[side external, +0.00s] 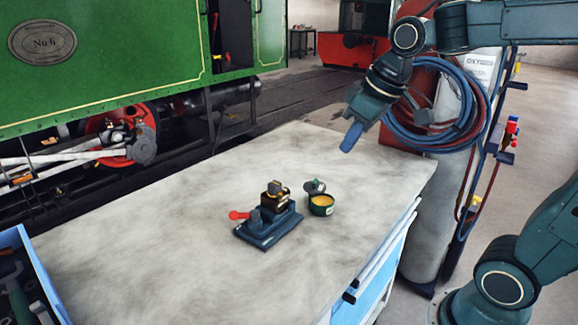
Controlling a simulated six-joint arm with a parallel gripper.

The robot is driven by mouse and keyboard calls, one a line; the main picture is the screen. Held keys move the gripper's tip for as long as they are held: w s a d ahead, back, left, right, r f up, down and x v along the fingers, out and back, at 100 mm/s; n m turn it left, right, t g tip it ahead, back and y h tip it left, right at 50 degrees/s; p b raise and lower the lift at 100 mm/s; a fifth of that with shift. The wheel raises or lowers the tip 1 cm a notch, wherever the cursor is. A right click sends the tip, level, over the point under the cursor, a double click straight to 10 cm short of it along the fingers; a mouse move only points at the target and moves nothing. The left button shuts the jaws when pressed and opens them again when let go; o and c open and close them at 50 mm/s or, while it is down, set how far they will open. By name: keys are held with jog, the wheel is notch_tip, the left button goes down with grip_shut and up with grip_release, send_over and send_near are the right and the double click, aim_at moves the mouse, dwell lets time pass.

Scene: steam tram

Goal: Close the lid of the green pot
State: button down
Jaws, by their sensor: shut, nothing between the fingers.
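The green pot (322,209) stands on the grey workbench, right of its middle, with yellow-orange contents showing. Its lid (315,186) stands up tilted at the back rim, so the pot is open. My gripper (350,137) is shut and empty, with blue fingertips pointing down. It hangs above and behind the pot, up and to the right in the picture, clear of pot and lid.
A dark blue vise-like device (268,225) with a red-knobbed handle (238,215) stands just left of the pot. A blue tool tray (32,270) is at the bench's left front. Gas cylinders with coiled hoses (435,125) stand beyond the right edge. The bench's front and left middle are clear.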

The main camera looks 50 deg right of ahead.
jog(key=w+d+f, duration=0.1)
jog(key=w+d, duration=0.3)
jog(key=w, duration=0.4)
jog(key=n+g+y, duration=0.1)
jog(key=n, duration=0.2)
send_over(307, 184)
notch_tip(307, 184, down, 15)
jog(key=shift+s+d+f, duration=0.15)
jog(key=shift+s+d, duration=0.05)
jog(key=shift+s, duration=0.15)
jog(key=x, duration=0.9)
jog(key=shift+a+f, duration=0.2)
jog(key=shift+f, duration=0.3)
jog(key=shift+s+d, duration=0.25)
jog(key=shift+s, duration=0.35)
jog(key=shift+s+d, duration=0.2)
jog(key=shift+s, duration=0.4)
jog(key=shift+s+d, duration=0.25)
jog(key=shift+s, duration=0.35)
